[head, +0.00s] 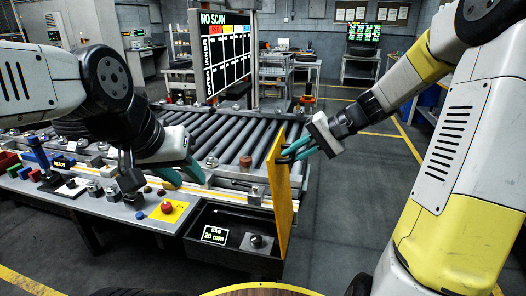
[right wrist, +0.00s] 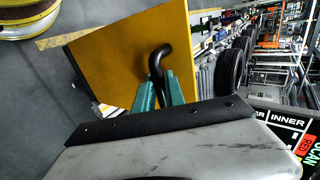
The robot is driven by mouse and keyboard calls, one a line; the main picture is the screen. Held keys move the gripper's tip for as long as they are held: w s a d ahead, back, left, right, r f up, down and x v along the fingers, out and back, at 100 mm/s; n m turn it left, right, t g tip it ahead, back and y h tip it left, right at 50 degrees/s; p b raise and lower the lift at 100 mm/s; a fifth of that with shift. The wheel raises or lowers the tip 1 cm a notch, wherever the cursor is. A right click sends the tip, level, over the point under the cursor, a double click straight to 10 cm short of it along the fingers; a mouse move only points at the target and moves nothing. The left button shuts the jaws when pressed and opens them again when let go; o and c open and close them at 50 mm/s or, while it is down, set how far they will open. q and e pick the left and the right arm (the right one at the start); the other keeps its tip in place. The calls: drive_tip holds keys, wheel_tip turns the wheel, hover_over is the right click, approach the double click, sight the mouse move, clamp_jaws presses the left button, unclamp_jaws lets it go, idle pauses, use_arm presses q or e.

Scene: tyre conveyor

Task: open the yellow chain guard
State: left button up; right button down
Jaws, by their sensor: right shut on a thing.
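The yellow chain guard (head: 279,200) is a flat upright panel at the right end of the conveyor bench, seen almost edge-on in the head view. In the right wrist view its broad yellow face (right wrist: 130,62) fills the upper middle. A black hooked handle (right wrist: 157,62) stands out from it. My right gripper (head: 293,153) is at the panel's upper right side, its teal fingers (right wrist: 160,92) shut on the handle. My left gripper (head: 183,174) hangs over the bench front, left of the guard, its teal fingers apart and empty.
The roller conveyor (head: 225,130) lies behind the guard. A black bin (head: 228,242) labelled "BAG 20 mm" sits left of it at the front. A red button on a yellow plate (head: 168,208) and several small parts line the bench. The floor to the right (head: 345,205) is clear.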

drive_tip(key=s+d+f+y, duration=0.3)
drive_tip(key=d, duration=0.8)
drive_tip(key=shift+s+d+t, duration=0.2)
drive_tip(key=shift+d+t, duration=0.2)
drive_tip(key=shift+f, duration=0.1)
drive_tip(key=c, duration=1.6)
unclamp_jaws()
drive_tip(key=shift+c, duration=0.2)
drive_tip(key=shift+w, duration=0.1)
drive_tip(key=v, duration=0.8)
